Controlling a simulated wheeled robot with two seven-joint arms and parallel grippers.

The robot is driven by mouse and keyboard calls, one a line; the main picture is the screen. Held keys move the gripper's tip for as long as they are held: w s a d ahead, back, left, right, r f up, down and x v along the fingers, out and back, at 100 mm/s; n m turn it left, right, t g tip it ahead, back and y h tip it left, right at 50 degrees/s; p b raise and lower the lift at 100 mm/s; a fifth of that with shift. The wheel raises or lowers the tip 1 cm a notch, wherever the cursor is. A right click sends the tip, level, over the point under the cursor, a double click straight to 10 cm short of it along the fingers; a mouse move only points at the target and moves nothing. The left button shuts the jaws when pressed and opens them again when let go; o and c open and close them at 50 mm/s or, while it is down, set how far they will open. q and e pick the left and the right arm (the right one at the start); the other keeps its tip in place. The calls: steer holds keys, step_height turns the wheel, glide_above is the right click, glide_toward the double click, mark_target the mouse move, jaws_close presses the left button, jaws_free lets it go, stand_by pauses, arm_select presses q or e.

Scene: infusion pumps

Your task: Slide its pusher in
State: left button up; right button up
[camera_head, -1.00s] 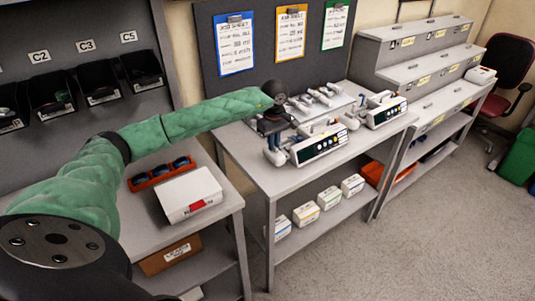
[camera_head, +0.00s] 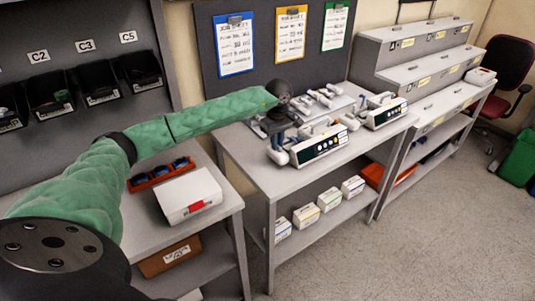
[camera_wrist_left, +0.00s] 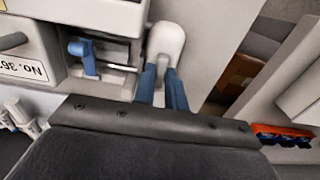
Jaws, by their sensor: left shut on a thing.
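The nearer infusion pump (camera_head: 318,147) is white with a dark front panel of coloured buttons and stands on the middle table. Its pusher (camera_head: 279,157) is a pale rounded block at the pump's left end; it also shows in the left wrist view (camera_wrist_left: 166,42), beside the pump body (camera_wrist_left: 95,15). My left gripper (camera_head: 277,143) is at the left end of this pump, its blue fingers (camera_wrist_left: 163,78) shut on the pusher. A blue clamp-like part (camera_wrist_left: 84,52) sits on the pump near the label "No. 36". My right gripper is out of view.
A second pump (camera_head: 386,113) stands to the right on the same table. A grey tray (camera_head: 335,103) with pale items lies behind. A white box (camera_head: 188,195) and an orange rack (camera_head: 160,173) stand on the left table. Shelves with boxes run below.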

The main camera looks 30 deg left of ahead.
arm_select(q)
steer(key=shift+w+d, duration=0.1)
steer(key=shift+w, duration=0.05)
stand_by(0.3)
steer(key=o, duration=0.6)
steer(key=shift+c, duration=0.2)
steer(key=shift+r, duration=0.1)
steer(key=shift+r+p, duration=0.5)
steer(key=shift+r, duration=2.95)
